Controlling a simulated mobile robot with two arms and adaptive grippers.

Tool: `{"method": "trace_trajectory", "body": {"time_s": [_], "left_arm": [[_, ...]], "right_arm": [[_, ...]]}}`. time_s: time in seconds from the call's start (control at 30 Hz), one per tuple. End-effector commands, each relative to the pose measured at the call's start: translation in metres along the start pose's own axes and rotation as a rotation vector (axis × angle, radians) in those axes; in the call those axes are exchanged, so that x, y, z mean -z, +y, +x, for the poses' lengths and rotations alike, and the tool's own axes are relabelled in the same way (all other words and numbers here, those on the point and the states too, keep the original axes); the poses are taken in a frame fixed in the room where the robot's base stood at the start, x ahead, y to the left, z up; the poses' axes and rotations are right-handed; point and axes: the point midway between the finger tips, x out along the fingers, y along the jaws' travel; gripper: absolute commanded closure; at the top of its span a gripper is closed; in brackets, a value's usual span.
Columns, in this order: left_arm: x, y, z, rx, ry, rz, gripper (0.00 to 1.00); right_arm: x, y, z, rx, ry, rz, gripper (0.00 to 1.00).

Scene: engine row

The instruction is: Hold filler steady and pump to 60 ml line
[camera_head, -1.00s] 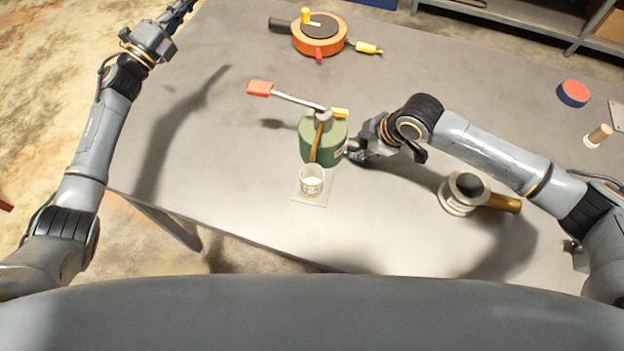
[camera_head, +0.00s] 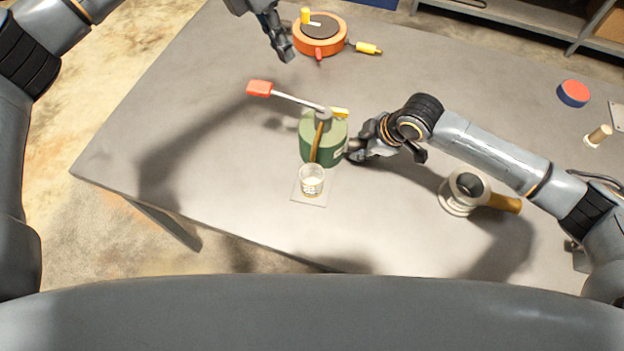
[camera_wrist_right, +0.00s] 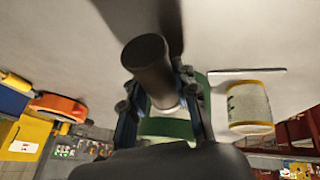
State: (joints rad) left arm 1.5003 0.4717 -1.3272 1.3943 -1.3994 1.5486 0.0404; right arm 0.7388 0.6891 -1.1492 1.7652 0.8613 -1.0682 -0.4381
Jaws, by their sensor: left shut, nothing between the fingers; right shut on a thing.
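The filler (camera_head: 322,146) is a green canister standing on the table, with a pump lever ending in a red grip (camera_head: 259,88). A brown spout runs down its front towards a clear measuring cup (camera_head: 311,181) on a pale square plate (camera_head: 311,203). My right gripper (camera_head: 356,147) is shut on the filler's dark side handle (camera_wrist_right: 150,68), which also shows in the right wrist view between the fingers. The cup (camera_wrist_right: 248,107) shows there too; its lines are too small to read. My left gripper (camera_head: 287,55) is shut and empty, above the table behind the red grip.
An orange round device (camera_head: 320,40) with a yellow knob stands at the back, close to my left gripper. A grey cup-shaped part with a brass handle (camera_head: 505,203) lies at right, under my right arm. A red and blue disc (camera_head: 573,93) is far right. The left table area is clear.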

Motion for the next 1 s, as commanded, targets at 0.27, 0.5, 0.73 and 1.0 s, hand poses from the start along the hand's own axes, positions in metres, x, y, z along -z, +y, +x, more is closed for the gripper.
{"method": "trace_trajectory", "body": {"time_s": [0.27, 0.5, 0.73, 1.0], "left_arm": [[0.033, 0.033, -0.025, -0.271, 0.194, -0.046, 1.0], [0.04, 0.04, -0.009, -0.286, 0.207, -0.052, 1.0], [0.045, 0.048, 0.018, -0.283, 0.206, -0.052, 1.0], [0.048, 0.052, 0.034, -0.283, 0.204, -0.051, 1.0]], "right_arm": [[-0.001, -0.002, 0.001, 0.003, -0.003, 0.001, 1.0], [-0.001, -0.002, 0.001, 0.003, -0.003, 0.001, 1.0], [-0.001, -0.002, 0.001, 0.003, -0.003, 0.001, 1.0], [-0.001, -0.002, 0.001, 0.003, -0.003, 0.001, 1.0]]}}
